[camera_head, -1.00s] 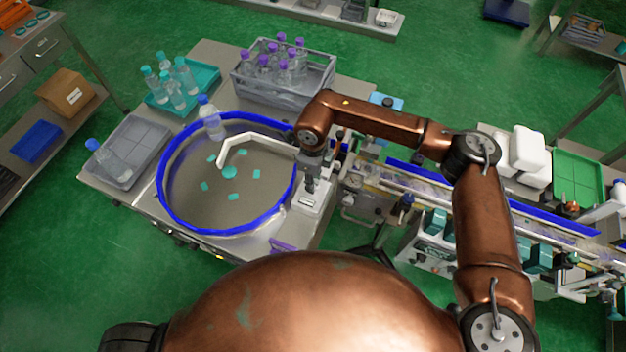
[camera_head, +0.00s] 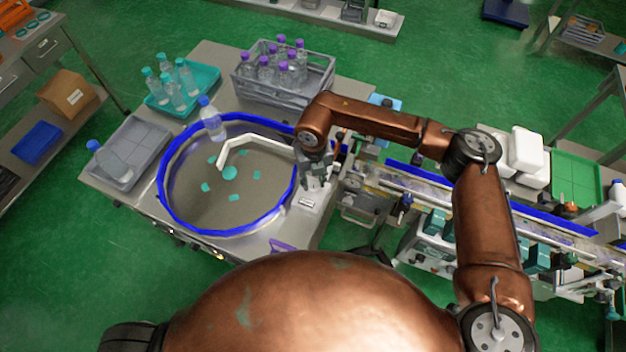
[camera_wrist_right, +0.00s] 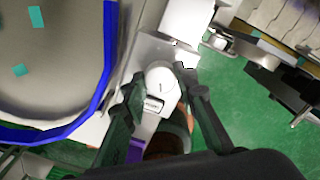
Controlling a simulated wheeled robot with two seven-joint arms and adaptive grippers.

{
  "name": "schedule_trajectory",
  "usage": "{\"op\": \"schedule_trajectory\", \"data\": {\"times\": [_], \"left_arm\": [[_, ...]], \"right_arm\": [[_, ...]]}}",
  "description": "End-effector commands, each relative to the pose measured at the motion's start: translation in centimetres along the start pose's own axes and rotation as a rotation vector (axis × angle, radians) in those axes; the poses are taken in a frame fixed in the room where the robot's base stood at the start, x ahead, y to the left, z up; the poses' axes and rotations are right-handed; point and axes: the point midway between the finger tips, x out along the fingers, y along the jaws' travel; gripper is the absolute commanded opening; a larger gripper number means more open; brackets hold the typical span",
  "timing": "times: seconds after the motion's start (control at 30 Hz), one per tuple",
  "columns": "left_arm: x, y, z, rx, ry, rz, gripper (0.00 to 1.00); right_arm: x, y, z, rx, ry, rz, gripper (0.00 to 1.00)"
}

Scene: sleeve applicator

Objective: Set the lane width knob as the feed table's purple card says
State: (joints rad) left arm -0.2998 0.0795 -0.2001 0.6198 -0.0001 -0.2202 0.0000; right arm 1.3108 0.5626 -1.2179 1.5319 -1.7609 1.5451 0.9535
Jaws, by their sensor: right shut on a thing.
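The lane width knob (camera_wrist_right: 161,77) is a white round knob with a short dark mark, on a pale panel (camera_head: 307,205) at the right side of the feed table (camera_head: 265,243). My right gripper (camera_head: 316,187) comes down over it from above. In the right wrist view, its two dark fingers (camera_wrist_right: 160,84) stand on either side of the knob and are shut on it. In the head view the gripper hides the knob. The purple card (camera_head: 283,246) is at the table's front edge, partly hidden; its writing is not readable. My left gripper is not in view.
A round bowl with a blue rim (camera_head: 165,190) lies left of the gripper, with a white bent guide (camera_head: 240,140). A conveyor (camera_head: 430,185) runs off to the right. A grey crate of purple-capped bottles (camera_head: 280,95) stands behind.

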Motion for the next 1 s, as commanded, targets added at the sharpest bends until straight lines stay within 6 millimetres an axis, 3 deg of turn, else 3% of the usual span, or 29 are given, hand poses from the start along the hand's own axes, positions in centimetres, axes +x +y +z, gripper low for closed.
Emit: {"op": "schedule_trajectory", "data": {"times": [0.5,1.0], "left_arm": [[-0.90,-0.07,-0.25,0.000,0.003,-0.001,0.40],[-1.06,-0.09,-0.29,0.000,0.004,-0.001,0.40]], "right_arm": [[-0.11,0.01,0.04,0.364,-0.001,0.001,0.03],[-0.06,0.02,0.06,0.447,-0.001,0.002,0.03]]}}
